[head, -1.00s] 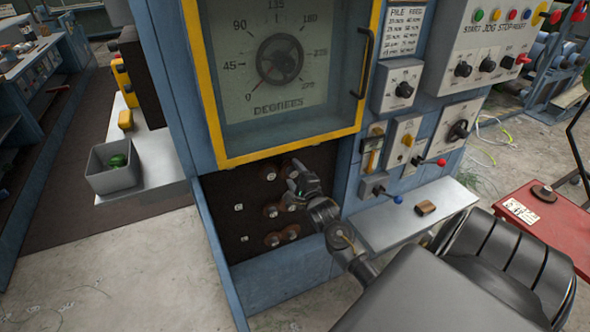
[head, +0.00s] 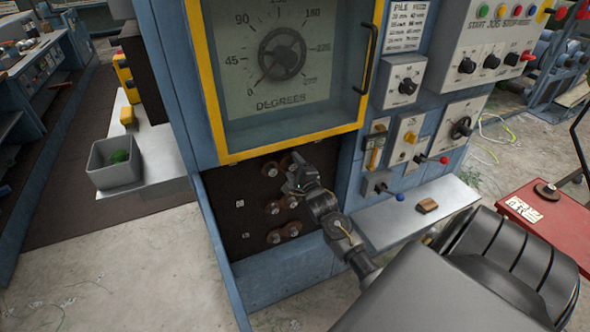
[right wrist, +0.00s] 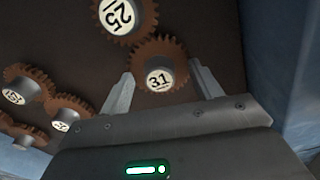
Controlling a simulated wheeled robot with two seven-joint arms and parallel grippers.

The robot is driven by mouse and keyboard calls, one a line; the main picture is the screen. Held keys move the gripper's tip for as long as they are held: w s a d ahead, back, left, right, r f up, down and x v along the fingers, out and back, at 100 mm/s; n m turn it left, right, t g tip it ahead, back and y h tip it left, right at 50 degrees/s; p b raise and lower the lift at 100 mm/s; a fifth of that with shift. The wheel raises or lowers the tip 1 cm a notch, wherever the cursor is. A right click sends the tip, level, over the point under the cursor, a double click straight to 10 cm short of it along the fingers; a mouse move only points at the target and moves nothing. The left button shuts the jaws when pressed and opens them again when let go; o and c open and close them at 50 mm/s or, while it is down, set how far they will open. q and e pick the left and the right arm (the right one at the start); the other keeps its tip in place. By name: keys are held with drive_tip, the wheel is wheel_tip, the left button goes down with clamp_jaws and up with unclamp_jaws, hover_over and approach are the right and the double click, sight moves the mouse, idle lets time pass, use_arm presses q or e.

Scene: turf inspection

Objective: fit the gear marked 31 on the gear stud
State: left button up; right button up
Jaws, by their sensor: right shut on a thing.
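My right gripper (head: 290,181) reaches from the right to the dark gear panel below the dial window. The gear stud is not visible, perhaps hidden by the gear. My left gripper is not in view.
Several other brown gears (head: 274,237) sit on the panel (head: 225,215) below. A red table (head: 560,225) stands farther right. A grey bin (head: 112,178) is at left.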

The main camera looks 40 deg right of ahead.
drive_tip(key=shift+w, duration=0.1)
drive_tip(key=o, duration=1.1)
drive_tip(key=shift+o, duration=0.2)
drive_tip(key=b+v, duration=0.1)
drive_tip(key=v, duration=0.9)
drive_tip(key=shift+s+b, duration=0.35)
drive_tip(key=shift+s, duration=0.05)
drive_tip(key=shift+a+r, duration=0.1)
